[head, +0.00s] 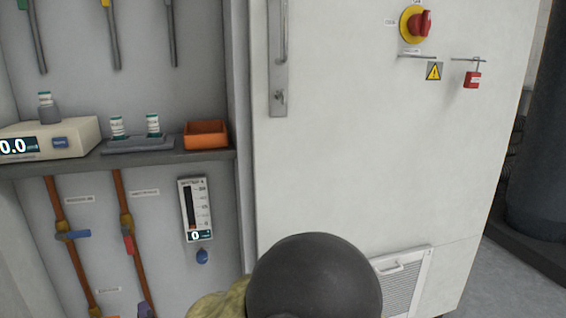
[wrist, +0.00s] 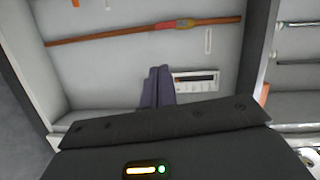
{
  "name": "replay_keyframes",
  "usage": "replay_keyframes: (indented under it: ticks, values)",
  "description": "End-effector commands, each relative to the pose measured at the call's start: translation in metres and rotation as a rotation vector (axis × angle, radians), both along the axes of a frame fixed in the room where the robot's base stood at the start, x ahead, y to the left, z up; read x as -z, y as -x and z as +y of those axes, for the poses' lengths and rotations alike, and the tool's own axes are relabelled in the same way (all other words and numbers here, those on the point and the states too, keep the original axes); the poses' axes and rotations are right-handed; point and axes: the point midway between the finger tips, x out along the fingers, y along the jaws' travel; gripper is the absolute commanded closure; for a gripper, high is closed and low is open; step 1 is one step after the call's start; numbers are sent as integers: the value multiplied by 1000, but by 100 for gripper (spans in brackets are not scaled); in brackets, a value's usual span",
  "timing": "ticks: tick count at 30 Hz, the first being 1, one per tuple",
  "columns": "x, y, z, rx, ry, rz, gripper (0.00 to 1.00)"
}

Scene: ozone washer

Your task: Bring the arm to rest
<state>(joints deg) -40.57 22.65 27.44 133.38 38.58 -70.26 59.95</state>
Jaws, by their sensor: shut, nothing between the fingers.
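My gripper (wrist: 157,72) shows in the wrist view with its two dark fingers side by side and shut, nothing visible between them. The fingers point toward the grey back panel of the cabinet's lower bay. A white gauge panel (wrist: 195,81) appears just right of the fingertips; whether they touch it I cannot tell. In the head view the gripper does not show. A dark rounded part of my arm fills the bottom middle there, in front of the cabinet.
The cabinet shelf (head: 170,158) holds a meter (head: 65,138), small vials and an orange tray (head: 206,134). Below are copper pipes with valves (head: 72,234) and a gauge (head: 195,208). A white door (head: 370,150) carries a red rotary switch (head: 420,23) and red padlock (head: 472,80). Floor shows at right.

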Motion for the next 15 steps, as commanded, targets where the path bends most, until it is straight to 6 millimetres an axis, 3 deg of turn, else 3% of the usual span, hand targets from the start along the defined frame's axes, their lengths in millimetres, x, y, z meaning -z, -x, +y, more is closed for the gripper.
replay_keyframes:
  ticks: [8, 11, 15]
  values:
    - [-7, -33, -38, -28, 232, 20, 100]
    - [-10, -47, -65, -47, 364, 38, 100]
    - [-11, -67, -123, -86, 599, 94, 100]
